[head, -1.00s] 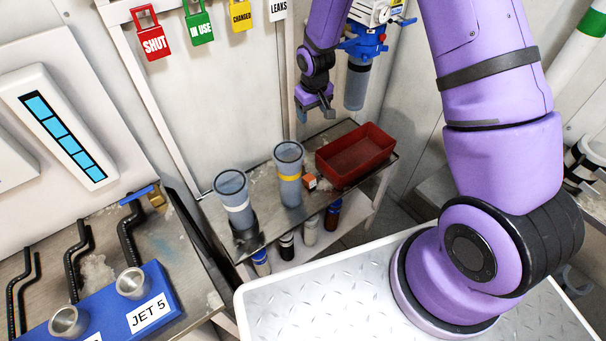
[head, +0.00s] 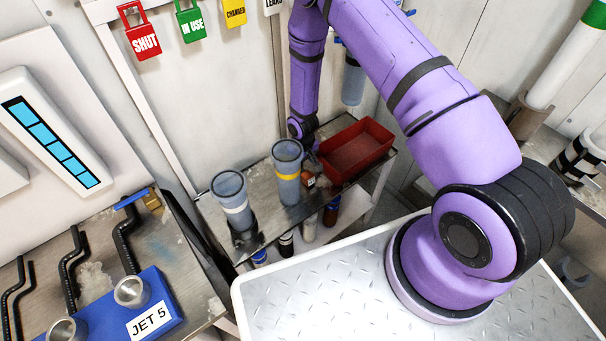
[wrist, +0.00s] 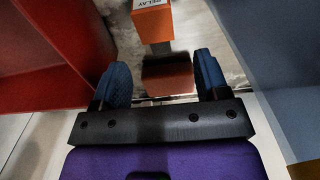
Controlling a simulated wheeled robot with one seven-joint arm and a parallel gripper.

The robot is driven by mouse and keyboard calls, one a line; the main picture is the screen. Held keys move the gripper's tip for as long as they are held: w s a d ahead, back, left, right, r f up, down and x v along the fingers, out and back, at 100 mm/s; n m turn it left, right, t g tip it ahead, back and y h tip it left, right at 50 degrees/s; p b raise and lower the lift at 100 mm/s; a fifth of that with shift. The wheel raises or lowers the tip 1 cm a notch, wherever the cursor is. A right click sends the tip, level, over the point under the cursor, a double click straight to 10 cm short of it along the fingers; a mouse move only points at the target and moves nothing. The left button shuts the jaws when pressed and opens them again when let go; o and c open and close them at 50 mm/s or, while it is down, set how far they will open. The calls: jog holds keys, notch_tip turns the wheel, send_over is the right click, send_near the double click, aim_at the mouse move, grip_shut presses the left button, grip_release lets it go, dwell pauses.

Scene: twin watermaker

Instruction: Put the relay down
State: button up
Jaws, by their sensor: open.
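The relay (wrist: 155,25) is a small orange block with a white top label reading RELAY. It stands on the worn metal shelf, and it also shows in the head view (head: 308,180) beside the yellow-banded cup. My gripper (wrist: 163,68) is low over the shelf with its two blue fingertips spread apart. The relay is ahead of the fingertips, not clamped between them. A darker orange-brown patch shows between the fingers; I cannot tell whether it is a reflection. In the head view the fingers are mostly hidden behind the cup and arm.
A red bin (head: 356,148) stands close on one side of the relay, the yellow-banded grey cup (head: 288,170) on the other. A white-banded cup (head: 233,202) stands further left. Several bottles (head: 286,243) stand on the lower shelf. The shelf (head: 264,222) has bare room at its front.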

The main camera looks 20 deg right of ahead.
aim_at(303, 172)
jog(key=shift+f, duration=3.05)
jog(key=shift+c, duration=0.2)
jog(key=c, duration=1.1)
jog(key=shift+o, duration=0.2)
jog(key=shift+s+r, duration=0.1)
jog(key=shift+r, duration=0.05)
